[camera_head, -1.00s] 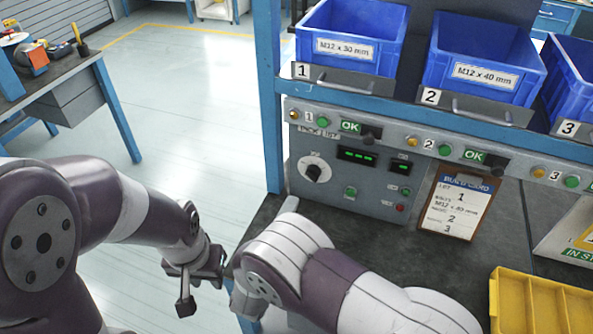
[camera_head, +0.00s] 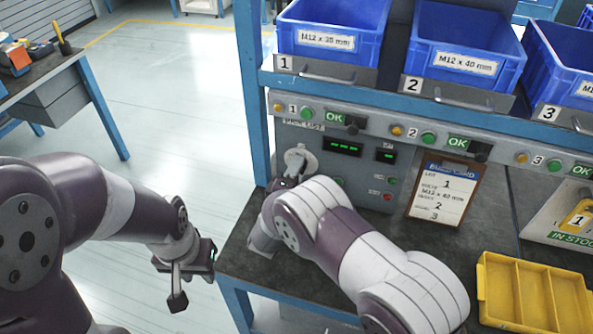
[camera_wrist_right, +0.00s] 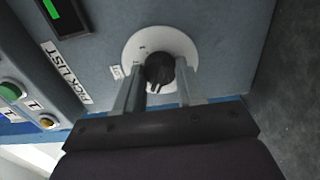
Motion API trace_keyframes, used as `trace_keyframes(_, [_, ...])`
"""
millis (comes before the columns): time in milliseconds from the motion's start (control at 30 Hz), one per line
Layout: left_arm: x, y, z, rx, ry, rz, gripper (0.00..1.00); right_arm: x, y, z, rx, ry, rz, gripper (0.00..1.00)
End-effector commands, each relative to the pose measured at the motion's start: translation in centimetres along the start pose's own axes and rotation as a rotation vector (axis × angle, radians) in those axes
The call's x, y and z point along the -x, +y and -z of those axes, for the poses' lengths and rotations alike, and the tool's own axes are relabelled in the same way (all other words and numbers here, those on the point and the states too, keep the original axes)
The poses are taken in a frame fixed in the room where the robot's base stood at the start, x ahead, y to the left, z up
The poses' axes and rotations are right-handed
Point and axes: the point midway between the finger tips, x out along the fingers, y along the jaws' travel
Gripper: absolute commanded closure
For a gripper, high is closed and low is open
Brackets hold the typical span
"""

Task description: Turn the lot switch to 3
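The lot switch is a black knob (camera_wrist_right: 160,70) on a round pale dial on the grey control panel. In the right wrist view the knob lies between the two fingers of my right gripper (camera_wrist_right: 160,82), which look open, with small gaps beside the knob. In the head view the pale dial (camera_head: 297,157) shows at the panel's left, with the knob mostly hidden by my right gripper (camera_head: 286,182). The dial's numbers are too small to read. My left gripper (camera_head: 192,270) hangs off the bench's left edge, open and empty.
The panel has green displays (camera_head: 342,146) and small buttons. A clipboard card (camera_head: 440,198) leans right of it. A yellow tray (camera_head: 500,300) stands at the front right. Blue bins (camera_head: 330,30) sit on the shelf above. A blue post (camera_head: 253,95) stands left of the panel.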

Motion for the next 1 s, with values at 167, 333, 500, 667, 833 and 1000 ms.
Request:
trace_keyframes(167, [0.0,0.0,0.0,0.0,0.0,0.0,0.66,0.0,0.0,0.0,0.0,0.0,0.001,0.92])
trace_keyframes(333, [-0.1,0.0,0.0,0.0,0.0,0.0,0.66,0.0,-0.1,0.0,-0.015,0.0,0.001,0.92])
trace_keyframes(500, [-0.2,0.0,0.0,0.0,0.0,0.0,0.66,0.0,-0.1,0.0,-0.079,-0.001,0.001,0.92])
trace_keyframes(667, [-0.5,0.0,-0.1,0.0,0.0,0.0,0.66,0.1,-0.2,0.0,-0.19,-0.001,0.002,0.92])
trace_keyframes(833, [-0.8,0.0,-0.1,0.0,0.0,0.0,0.66,0.1,-0.2,0.0,-0.346,-0.001,0.002,0.92])
trace_keyframes(1000, [-1.3,0.0,-0.1,0.0,0.0,0.0,0.66,0.1,-0.2,-0.1,-0.508,-0.001,0.002,0.92])
